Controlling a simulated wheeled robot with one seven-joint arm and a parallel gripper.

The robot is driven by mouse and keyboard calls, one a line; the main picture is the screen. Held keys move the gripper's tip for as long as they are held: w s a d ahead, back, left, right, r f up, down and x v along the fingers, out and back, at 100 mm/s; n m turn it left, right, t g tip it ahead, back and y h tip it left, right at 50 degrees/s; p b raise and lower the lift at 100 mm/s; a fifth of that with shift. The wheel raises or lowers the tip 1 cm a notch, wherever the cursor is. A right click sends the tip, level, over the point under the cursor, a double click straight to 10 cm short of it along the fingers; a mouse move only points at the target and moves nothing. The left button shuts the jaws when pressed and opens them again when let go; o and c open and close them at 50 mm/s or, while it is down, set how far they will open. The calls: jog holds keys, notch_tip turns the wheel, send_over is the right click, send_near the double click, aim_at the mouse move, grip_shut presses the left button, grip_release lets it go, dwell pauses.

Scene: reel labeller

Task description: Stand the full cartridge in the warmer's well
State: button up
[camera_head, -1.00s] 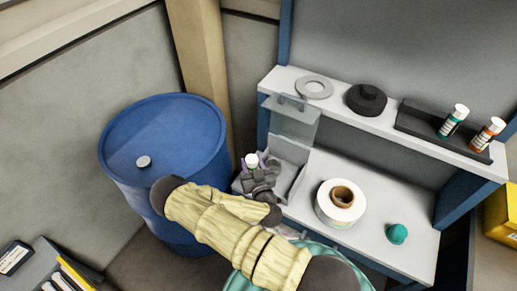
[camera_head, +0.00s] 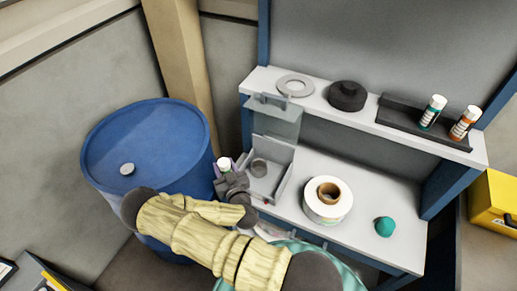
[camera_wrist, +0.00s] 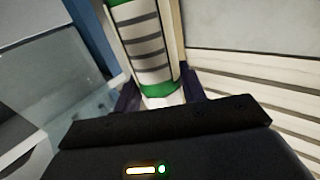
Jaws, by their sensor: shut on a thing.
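My gripper (camera_head: 226,172) is shut on a cartridge (camera_head: 223,163), just left of the warmer. In the wrist view the cartridge (camera_wrist: 148,50) is white with green bands and dark stripes, between the dark fingers of my gripper (camera_wrist: 160,92). In the head view only its white and green top end shows above the fingers; its lower part is hidden. The warmer (camera_head: 283,180) is a grey open box at the table's left end, its clear lid (camera_head: 277,123) raised. A round grey well (camera_head: 259,167) shows inside, and I see nothing standing in it.
A blue drum (camera_head: 150,150) stands left of the warmer. A white label reel (camera_head: 328,210) and a teal knob-like object (camera_head: 384,227) are on the table (camera_head: 365,185). The shelf above holds a grey ring (camera_head: 295,86), a black hub (camera_head: 347,96) and a rack (camera_head: 400,118) with two cartridges.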

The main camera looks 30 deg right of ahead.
jog(key=w+d+f+m+g+h+b, duration=0.1)
jog(key=w+d+f+m+h+b, duration=0.1)
jog(key=d+b, duration=0.3)
jog(key=w+d+f+m+g+h+b, duration=0.1)
jog(key=w+d+m+h+b, duration=0.1)
jog(key=d+h+b, duration=0.3)
jog(key=w+d+f+m+g+h+b, duration=0.2)
jog(key=w+d+m+h+b, duration=0.1)
jog(key=d+b, duration=0.3)
jog(key=shift+w+d+f+b, duration=0.2)
jog(key=shift+f+b, duration=0.15)
jog(key=shift+b, duration=0.65)
jog(key=shift+d+r+h, duration=0.25)
jog(key=shift+d+h, duration=0.05)
jog(key=shift+f, duration=0.1)
jog(key=shift+f+b, duration=1.85)
jog(key=shift+f, duration=1)
jog(key=shift+b, duration=0.3)
jog(key=shift+f+b, duration=0.55)
jog(key=shift+f, duration=0.05)
jog(key=o, duration=0.8)
jog(key=shift+s+a, duration=0.1)
